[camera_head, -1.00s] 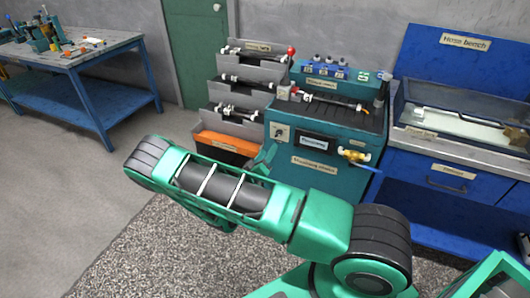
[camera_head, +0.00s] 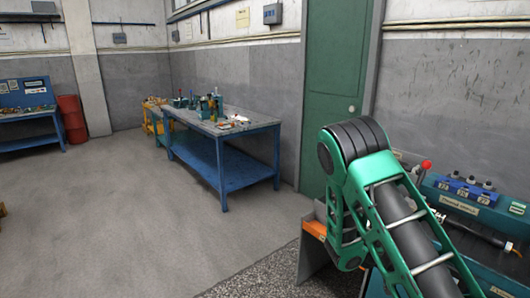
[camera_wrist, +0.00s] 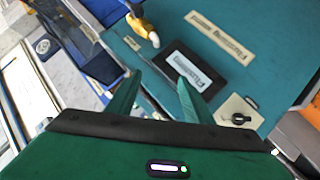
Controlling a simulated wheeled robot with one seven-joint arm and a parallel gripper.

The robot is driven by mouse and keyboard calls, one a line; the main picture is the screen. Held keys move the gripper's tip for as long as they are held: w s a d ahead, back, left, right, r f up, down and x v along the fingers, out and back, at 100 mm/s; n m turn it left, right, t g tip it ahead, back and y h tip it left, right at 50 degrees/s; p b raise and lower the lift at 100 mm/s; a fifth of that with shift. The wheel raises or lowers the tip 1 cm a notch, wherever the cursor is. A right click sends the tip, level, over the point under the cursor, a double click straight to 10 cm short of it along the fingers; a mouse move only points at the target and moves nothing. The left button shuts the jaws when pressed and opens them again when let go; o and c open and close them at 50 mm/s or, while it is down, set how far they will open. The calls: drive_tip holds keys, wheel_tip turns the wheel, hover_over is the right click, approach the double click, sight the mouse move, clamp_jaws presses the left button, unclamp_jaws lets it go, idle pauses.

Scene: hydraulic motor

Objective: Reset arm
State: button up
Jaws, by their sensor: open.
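My gripper (camera_wrist: 155,98) shows in the wrist view with its two green fingers apart and nothing between them. It faces the teal front of the machine cabinet (camera_wrist: 262,50), which carries a dark display (camera_wrist: 193,68), a pale label plate (camera_wrist: 220,33), a yellow-handled part (camera_wrist: 143,27) and a black knob on a pale plate (camera_wrist: 239,118). I cannot tell how far the fingers are from the cabinet. In the head view my green arm crosses the right side, raised and bent, and the gripper is out of sight there.
The teal machine (camera_head: 490,213) stands at the lower right, partly behind my arm. A blue workbench (camera_head: 222,150) with tools stands at the middle, near a green door (camera_head: 333,90). A red barrel (camera_head: 72,118) is at the far left.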

drive_tip(key=s+a+r+y, duration=0.3)
drive_tip(key=s+r, duration=0.3)
drive_tip(key=s, duration=0.4)
drive_tip(key=s+a+r+n+y, duration=0.1)
drive_tip(key=s+a+r+y, duration=0.3)
drive_tip(key=s, duration=0.5)
drive_tip(key=s+a+r+n+y, duration=0.1)
drive_tip(key=s+a+r+y, duration=0.2)
drive_tip(key=s+r+y, duration=0.3)
drive_tip(key=s+r, duration=0.2)
drive_tip(key=s, duration=0.2)
drive_tip(key=shift+s+a+g, duration=0.25)
drive_tip(key=shift+s+g, duration=0.05)
drive_tip(key=shift+w+f, duration=0.2)
drive_tip(key=shift+w, duration=0.4)
